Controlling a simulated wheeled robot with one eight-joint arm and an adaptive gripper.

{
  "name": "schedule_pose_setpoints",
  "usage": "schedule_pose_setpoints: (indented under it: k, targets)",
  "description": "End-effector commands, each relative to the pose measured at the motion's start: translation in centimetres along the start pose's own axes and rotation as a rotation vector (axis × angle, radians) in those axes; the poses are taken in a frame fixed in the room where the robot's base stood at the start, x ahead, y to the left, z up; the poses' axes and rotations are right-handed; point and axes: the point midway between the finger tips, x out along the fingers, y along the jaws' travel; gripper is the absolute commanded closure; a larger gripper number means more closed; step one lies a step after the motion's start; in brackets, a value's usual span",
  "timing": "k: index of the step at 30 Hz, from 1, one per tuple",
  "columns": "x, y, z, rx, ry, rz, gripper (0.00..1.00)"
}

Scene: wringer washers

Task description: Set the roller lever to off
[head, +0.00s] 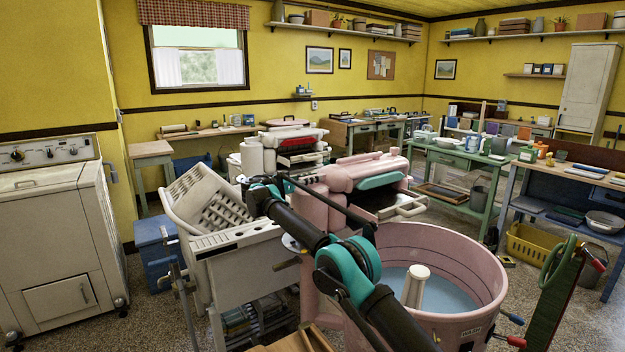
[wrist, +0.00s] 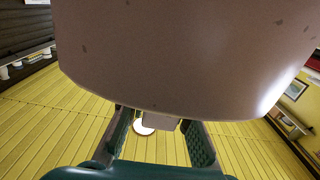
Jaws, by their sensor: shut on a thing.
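The pink wringer washer has a round tub (head: 455,270) with pale blue water and a white agitator (head: 415,287). Its pink wringer head (head: 350,170) stands behind the tub. In the wrist view a large pale pinkish casing (wrist: 180,60) fills the top. A small pale block (wrist: 162,122), which looks like the roller lever, sticks out below it. My gripper (wrist: 160,135) has its two teal-padded fingers on either side of this block and is shut on it. In the head view my arm reaches toward the wringer, and the fingertips and lever cannot be made out. The lever's setting cannot be read.
A white washer with a slatted basket (head: 205,195) stands close left of my arm. A green table (head: 460,160) and a blue workbench (head: 560,180) stand at right. Speckled floor (head: 590,318) is open at lower right.

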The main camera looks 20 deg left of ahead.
Motion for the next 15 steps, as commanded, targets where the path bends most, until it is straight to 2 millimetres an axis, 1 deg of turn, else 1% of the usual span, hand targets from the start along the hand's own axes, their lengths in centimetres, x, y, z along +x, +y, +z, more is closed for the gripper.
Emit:
schedule_pose_setpoints:
  k: [9, 10, 15]
  targets:
    - [-0.06, -0.01, -0.01, 0.0, 0.0, 0.0, 1.0]
    - [-0.06, -0.01, 0.0, 0.0, 0.0, 0.0, 0.77]
    - [-0.04, -0.01, 0.0, 0.0, 0.0, 0.0, 0.57]
